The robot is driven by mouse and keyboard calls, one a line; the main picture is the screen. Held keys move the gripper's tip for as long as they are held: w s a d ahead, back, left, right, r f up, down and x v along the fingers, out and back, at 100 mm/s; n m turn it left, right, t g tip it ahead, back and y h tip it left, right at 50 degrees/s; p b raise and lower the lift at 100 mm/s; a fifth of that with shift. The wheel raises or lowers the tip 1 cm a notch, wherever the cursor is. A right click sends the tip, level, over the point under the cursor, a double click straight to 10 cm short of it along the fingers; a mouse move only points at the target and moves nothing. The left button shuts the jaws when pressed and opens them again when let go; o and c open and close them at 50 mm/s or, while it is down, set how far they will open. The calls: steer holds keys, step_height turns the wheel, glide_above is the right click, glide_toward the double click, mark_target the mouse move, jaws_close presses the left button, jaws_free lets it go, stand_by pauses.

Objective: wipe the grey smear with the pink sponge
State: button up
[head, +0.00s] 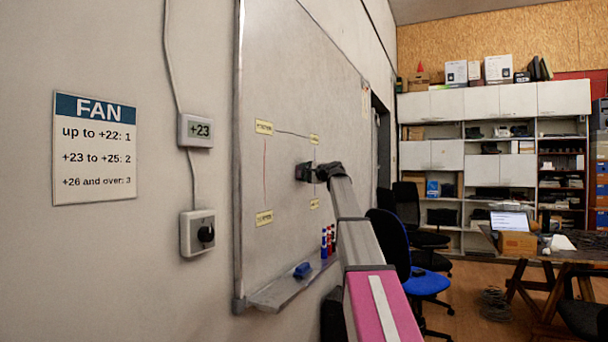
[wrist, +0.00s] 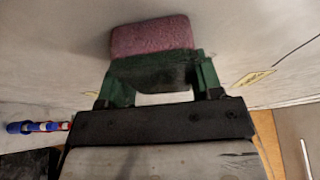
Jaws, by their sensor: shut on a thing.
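The pink sponge (wrist: 152,36) is held at the tips of my gripper (wrist: 153,72) in the wrist view, with its face toward the whiteboard (head: 285,95). My gripper is shut on it. In the head view my gripper (head: 306,172) is at the board, between the yellow labels. The sponge cannot be made out in that view. The sponge looks close to or against the board; I cannot tell whether it touches. I cannot make out the grey smear in either view; it may be hidden by the sponge or gripper.
Yellow labels (head: 264,127) with thin dark and red lines are on the board. The tray (head: 285,290) below holds a blue eraser (head: 302,270) and markers (head: 328,243). A FAN sign (head: 95,148), display (head: 196,131) and dial (head: 198,234) are left. A blue chair (head: 424,283) stands right.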

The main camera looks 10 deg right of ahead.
mark_target(288, 172)
steer(key=shift+w, duration=0.15)
steer(key=shift+a, duration=0.1)
steer(key=shift+s+a, duration=0.65)
steer(key=shift+s, duration=0.4)
steer(key=shift+s+a, duration=0.7)
steer(key=shift+s, duration=0.3)
steer(key=shift+s+a, duration=0.65)
steer(key=shift+s, duration=0.4)
steer(key=shift+s+a, duration=1.3)
steer(key=shift+s, duration=0.25)
steer(key=s+d, duration=0.3)
steer(key=d, duration=0.2)
steer(key=shift+s, duration=0.25)
steer(key=shift+s+d, duration=0.9)
steer(key=shift+d, duration=0.25)
